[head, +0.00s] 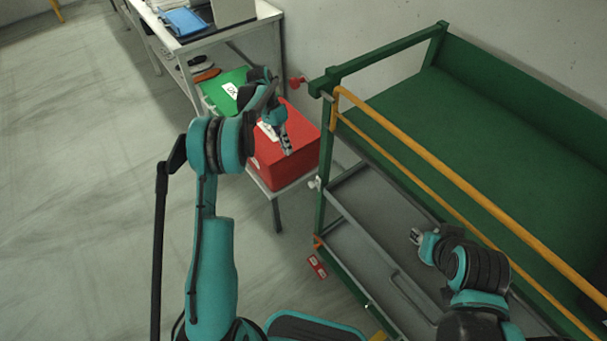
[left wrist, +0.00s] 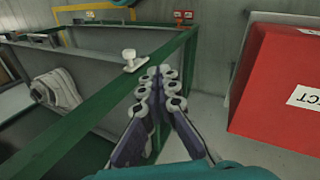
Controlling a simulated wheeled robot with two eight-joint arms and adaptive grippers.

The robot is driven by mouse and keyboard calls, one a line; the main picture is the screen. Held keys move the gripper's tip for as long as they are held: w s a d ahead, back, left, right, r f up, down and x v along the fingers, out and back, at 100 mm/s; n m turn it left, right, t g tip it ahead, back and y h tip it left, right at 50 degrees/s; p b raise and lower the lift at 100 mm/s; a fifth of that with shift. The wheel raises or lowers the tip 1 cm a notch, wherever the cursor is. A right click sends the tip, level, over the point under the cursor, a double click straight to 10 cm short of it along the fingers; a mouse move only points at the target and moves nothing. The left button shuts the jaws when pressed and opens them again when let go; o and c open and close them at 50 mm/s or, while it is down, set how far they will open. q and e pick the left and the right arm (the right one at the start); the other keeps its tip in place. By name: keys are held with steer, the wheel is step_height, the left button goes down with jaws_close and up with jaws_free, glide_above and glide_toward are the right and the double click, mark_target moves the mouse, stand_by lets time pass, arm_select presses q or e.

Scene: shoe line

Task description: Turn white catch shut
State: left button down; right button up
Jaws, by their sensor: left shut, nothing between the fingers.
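The white catch (head: 314,183) is a small knob on the green post of the cart, beside the grey lower shelf. In the left wrist view the white catch (left wrist: 130,61) sits on the green frame, just left of and beyond my fingertips, with a visible gap. My left gripper (head: 287,148) is shut and empty, in front of the red box; its fingers (left wrist: 160,78) lie together in the left wrist view. My right gripper (head: 416,237) is over the grey shelf, and its finger opening is too small to tell.
The red box (head: 300,172) stands on a low stand left of the cart. A table (head: 262,12) is behind. Floor at left is clear.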

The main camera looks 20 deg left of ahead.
arm_select(q)
steer(key=s+d+f+b, duration=0.4)
steer(key=d+f, duration=0.3)
steer(key=f, duration=0.1)
steer(key=shift+f, duration=0.2)
steer(key=shift+d, duration=0.1)
stand_by(0.3)
